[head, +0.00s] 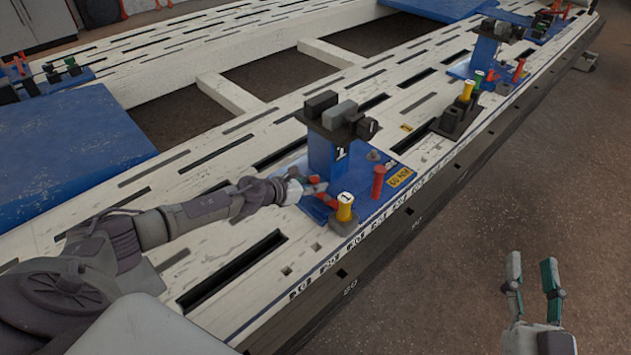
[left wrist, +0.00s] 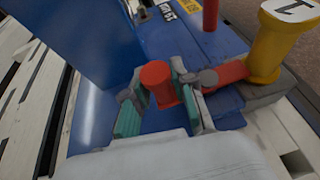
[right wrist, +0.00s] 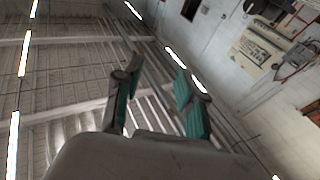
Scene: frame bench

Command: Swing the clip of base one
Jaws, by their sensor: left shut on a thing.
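Base one (head: 366,207) is a blue plate with an upright blue post (head: 326,155) marked 1, bolted on the white frame bench. Its clip is red, with an upright knob (left wrist: 157,80) and a red arm (left wrist: 228,73) that reaches to the yellow pin (left wrist: 282,45) marked 1. The yellow pin (head: 345,205) stands at the plate's front corner in the head view. My left gripper (head: 298,189) is shut on the clip's red knob; its fingers (left wrist: 163,105) stand on either side of it. My right gripper (head: 533,282) is open and empty, off the bench.
Grey and black blocks (head: 340,115) sit on top of the post. A red pin (head: 378,181) stands on the plate behind the yellow pin. Farther along are a black holder (head: 452,123) with a yellow pin and another blue base (head: 484,55).

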